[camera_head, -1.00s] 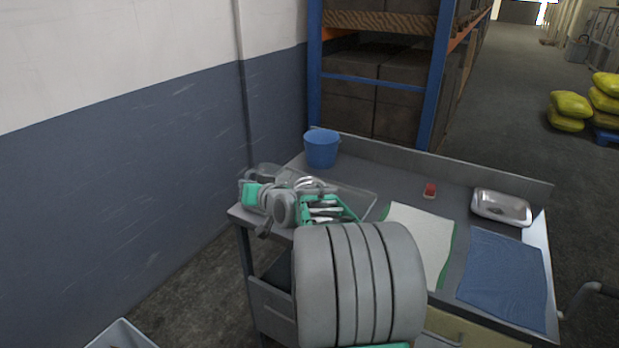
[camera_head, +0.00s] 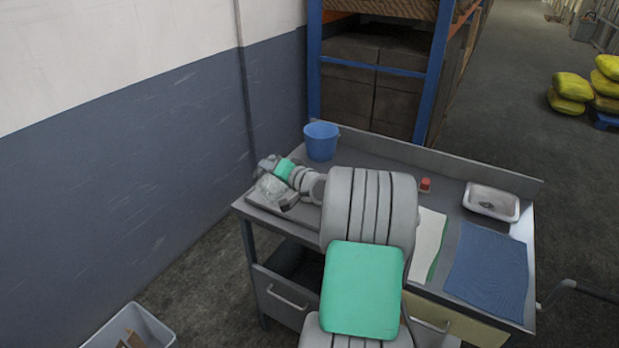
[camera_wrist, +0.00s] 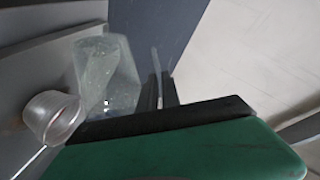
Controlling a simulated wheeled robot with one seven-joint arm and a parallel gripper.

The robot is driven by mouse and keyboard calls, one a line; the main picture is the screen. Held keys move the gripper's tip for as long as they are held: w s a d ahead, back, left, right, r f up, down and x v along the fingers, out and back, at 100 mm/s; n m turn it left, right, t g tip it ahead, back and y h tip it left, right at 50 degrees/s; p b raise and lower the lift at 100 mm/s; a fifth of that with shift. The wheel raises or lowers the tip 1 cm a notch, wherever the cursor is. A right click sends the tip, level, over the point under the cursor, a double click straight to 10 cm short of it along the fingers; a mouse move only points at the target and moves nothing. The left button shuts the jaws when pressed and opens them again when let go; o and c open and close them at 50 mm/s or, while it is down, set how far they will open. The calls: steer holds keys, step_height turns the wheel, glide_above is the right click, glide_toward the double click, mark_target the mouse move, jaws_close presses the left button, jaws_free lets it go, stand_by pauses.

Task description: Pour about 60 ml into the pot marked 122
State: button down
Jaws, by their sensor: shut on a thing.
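My gripper (camera_wrist: 160,95) shows in the wrist view as dark fingers beyond a green housing. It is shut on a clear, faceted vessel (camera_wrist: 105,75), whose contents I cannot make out. A small clear cup (camera_wrist: 55,115) with a round rim is just beside the vessel, at the lower left of that view; I cannot tell whether they touch. In the head view the clear vessel (camera_head: 272,189) is over the table's left end, by my wrist. No number 122 is readable, so I cannot tell which thing is that pot. My arm hides part of the table.
On the grey table stand a blue bucket (camera_head: 321,141), a small red-topped object (camera_head: 425,185) and a metal tray (camera_head: 490,202). A white cloth (camera_head: 428,232) and a blue cloth (camera_head: 490,272) lie at the right. A wall is left; a grey bin (camera_head: 150,326) stands below.

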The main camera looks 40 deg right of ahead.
mark_target(271, 157)
steer(key=shift+d+r, duration=0.2)
steer(key=shift+r, duration=0.1)
steer(key=shift+d+r+m+p, duration=0.15)
steer(key=shift+m+p, duration=0.15)
steer(key=shift+p, duration=0.15)
steer(key=shift+s+d+r+m+p, duration=0.15)
steer(key=shift+d+r+m+p, duration=0.3)
steer(key=shift+p, duration=0.2)
steer(key=shift+d+m+t+y, duration=0.3)
steer(key=shift+d+m, duration=0.05)
stand_by(1.7)
